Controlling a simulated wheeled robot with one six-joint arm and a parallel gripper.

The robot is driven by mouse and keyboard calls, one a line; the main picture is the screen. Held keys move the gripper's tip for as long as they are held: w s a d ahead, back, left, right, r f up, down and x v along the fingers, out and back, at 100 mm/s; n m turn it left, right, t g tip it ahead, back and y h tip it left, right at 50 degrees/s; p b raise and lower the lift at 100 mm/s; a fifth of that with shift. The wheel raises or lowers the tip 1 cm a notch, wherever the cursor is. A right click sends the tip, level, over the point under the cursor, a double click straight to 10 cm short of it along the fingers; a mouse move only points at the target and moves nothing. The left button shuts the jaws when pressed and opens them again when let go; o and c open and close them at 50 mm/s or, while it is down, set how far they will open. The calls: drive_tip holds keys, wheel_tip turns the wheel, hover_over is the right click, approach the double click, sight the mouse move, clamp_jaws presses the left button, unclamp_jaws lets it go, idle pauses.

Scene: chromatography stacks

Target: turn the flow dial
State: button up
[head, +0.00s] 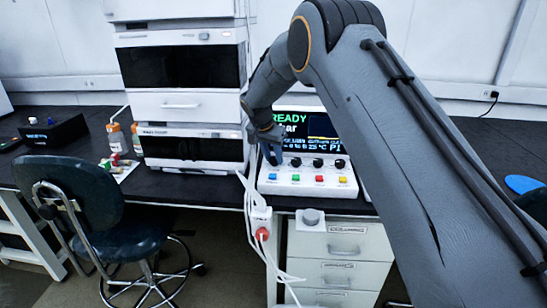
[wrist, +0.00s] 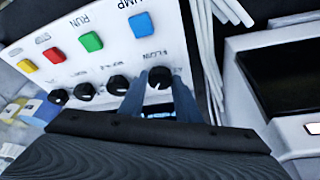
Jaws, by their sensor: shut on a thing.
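The flow dial (wrist: 159,76) is a round black knob with a white pointer line, on the white control panel (wrist: 60,25) beside the label FLOW. My gripper (wrist: 160,84) has one blue-grey finger on each side of this dial and is shut on it.
Several other black knobs (wrist: 118,85) sit in a row beside the flow dial, with coloured buttons (wrist: 91,42) along the panel. A lit screen reading READY (head: 310,128) stands behind. White cables (head: 250,195) hang close to the panel's left edge, beside the instrument stack (head: 180,106).

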drive_tip(key=o, duration=1.1)
drive_tip(key=shift+c, duration=0.2)
drive_tip(key=b+v, duration=0.1)
drive_tip(key=v, duration=0.6)
drive_tip(key=shift+s+r, duration=0.2)
drive_tip(key=shift+r, duration=0.15)
